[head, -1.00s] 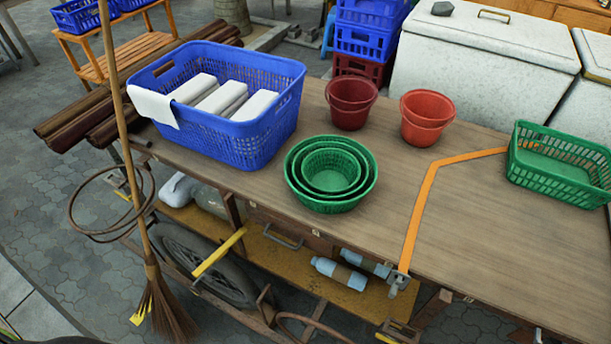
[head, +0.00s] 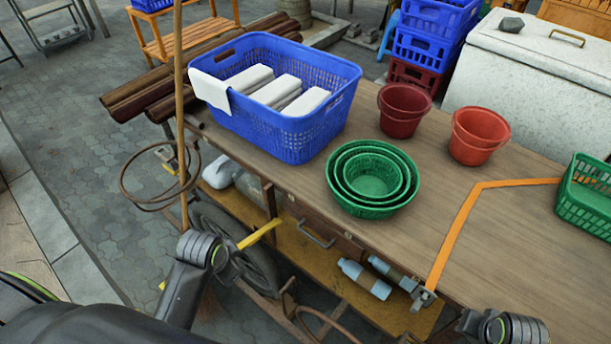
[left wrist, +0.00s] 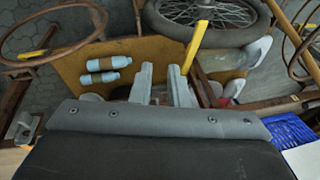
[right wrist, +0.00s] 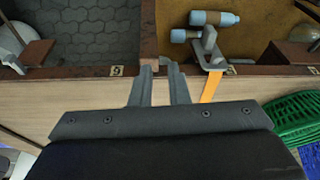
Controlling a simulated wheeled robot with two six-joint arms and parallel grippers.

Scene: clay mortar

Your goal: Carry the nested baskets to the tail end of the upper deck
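The nested green baskets (head: 372,180), several round plastic ones one inside another, stand upright on the wooden upper deck (head: 440,205) near its front edge. Their green rims also show at the right of the right wrist view (right wrist: 295,115). My left gripper (left wrist: 161,72) is open and empty, with the lower shelf behind its fingers. My right gripper (right wrist: 162,72) is open and empty, over the deck's edge, apart from the baskets. In the head view my arms show at the bottom, but the fingertips cannot be made out.
A blue crate (head: 290,135) with white bundles stands left of the baskets. Two red buckets (head: 404,122) (head: 478,150) stand behind them to the right. An orange strap (head: 458,228) crosses the deck. A green rectangular basket (head: 585,212) stands beyond it. Bare deck lies between.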

